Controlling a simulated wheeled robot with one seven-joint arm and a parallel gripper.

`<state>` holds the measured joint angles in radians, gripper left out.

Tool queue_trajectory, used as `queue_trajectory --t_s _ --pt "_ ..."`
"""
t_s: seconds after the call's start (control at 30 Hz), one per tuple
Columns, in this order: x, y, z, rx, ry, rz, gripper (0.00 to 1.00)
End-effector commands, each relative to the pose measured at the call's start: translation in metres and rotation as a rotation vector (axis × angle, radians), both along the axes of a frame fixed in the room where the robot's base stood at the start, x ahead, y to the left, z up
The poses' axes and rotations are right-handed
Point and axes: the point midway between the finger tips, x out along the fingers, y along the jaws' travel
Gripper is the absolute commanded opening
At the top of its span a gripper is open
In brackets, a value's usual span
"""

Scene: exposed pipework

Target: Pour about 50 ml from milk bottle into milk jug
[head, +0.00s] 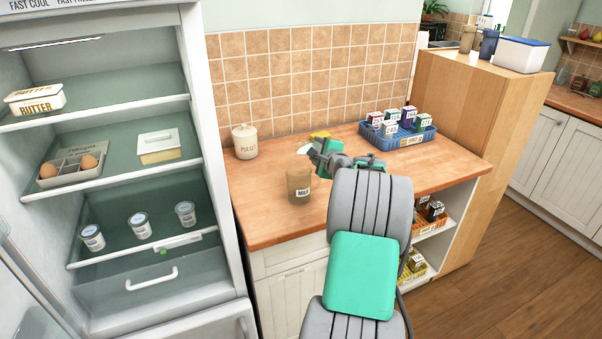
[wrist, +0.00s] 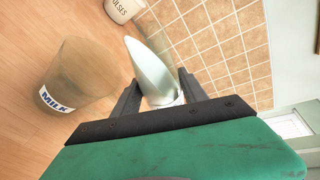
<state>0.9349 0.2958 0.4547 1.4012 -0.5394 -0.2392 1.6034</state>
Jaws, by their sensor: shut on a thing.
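The milk jug (head: 299,184) is a brownish, see-through vessel with a MILK label, standing upright on the wooden counter. It also shows at the left of the wrist view (wrist: 82,70). My gripper (wrist: 157,77) is shut on a white, tapered milk bottle (wrist: 148,62), which lies between its two dark fingers. In the head view my gripper (head: 311,152) is behind and slightly right of the jug, and only a small white part of the bottle (head: 303,149) shows. The bottle appears apart from the jug. Neither the liquid level nor any stream is visible.
A white PULSES pot (head: 245,142) stands at the back left of the counter (head: 258,208). A blue crate (head: 402,137) of small cartons is at the back right. A yellow item (head: 320,135) lies behind my gripper. An open fridge (head: 130,180) is at left. The tiled wall closes the back.

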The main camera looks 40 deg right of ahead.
Motion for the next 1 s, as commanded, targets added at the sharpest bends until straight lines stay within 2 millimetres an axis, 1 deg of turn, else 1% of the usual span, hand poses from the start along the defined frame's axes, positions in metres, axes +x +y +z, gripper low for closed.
queue_trajectory --t_s 0.47,1.0 --pt "0.0002 -0.0009 -0.0012 -0.081 0.001 -0.001 0.0" --pt "0.0 -0.0033 0.0067 -0.185 0.008 -0.001 0.0"
